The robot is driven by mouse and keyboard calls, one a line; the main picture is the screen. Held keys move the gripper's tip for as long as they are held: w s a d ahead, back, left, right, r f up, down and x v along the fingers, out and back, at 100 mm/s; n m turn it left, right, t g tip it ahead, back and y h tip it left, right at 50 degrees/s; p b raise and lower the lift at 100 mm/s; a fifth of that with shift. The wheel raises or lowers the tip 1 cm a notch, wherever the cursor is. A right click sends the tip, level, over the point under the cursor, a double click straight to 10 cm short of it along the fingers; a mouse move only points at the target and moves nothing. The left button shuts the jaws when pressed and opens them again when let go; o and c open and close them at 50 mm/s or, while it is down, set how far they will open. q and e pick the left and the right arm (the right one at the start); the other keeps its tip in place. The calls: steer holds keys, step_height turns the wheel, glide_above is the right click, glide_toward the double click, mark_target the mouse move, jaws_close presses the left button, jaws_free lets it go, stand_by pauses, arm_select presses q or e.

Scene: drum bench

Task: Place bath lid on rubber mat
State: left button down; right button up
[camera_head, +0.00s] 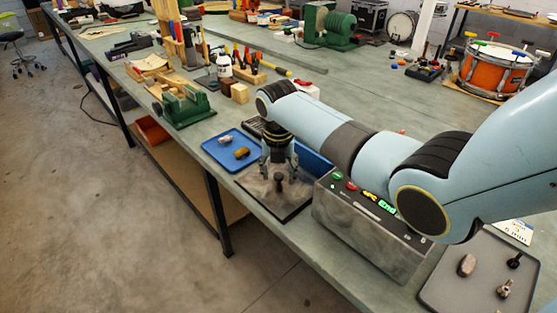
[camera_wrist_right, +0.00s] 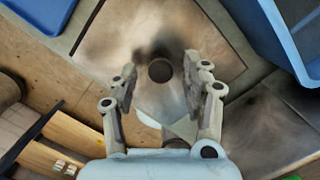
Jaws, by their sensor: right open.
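The bath lid (camera_head: 262,190) is a flat, smoky-grey metal plate with a dark round knob (camera_head: 279,179). It lies flat on the dark rubber mat (camera_head: 284,220), whose black border shows around it. In the right wrist view the lid (camera_wrist_right: 112,35) fills the middle, with its knob (camera_wrist_right: 159,71) between the fingers. My right gripper (camera_head: 280,171) points down over the lid. Its fingers are open on both sides of the knob, with gaps showing in the wrist view (camera_wrist_right: 159,85). My left gripper is out of view.
The grey bath box (camera_head: 365,232), with buttons and a green "End" display, stands right of the mat. A blue tray (camera_head: 218,157) with small parts lies behind left, and a blue container (camera_head: 316,163) behind. A grey tray (camera_head: 440,290) is front right. The bench edge is close.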

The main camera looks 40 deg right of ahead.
mark_target(278, 190)
step_height(278, 190, up, 12)
steer(key=s+a, duration=0.1)
steer(key=shift+s+f+p, duration=0.15)
steer(key=shift+f+p, duration=0.1)
steer(key=shift+p, duration=0.05)
steer(key=shift+a, duration=0.1)
stand_by(0.3)
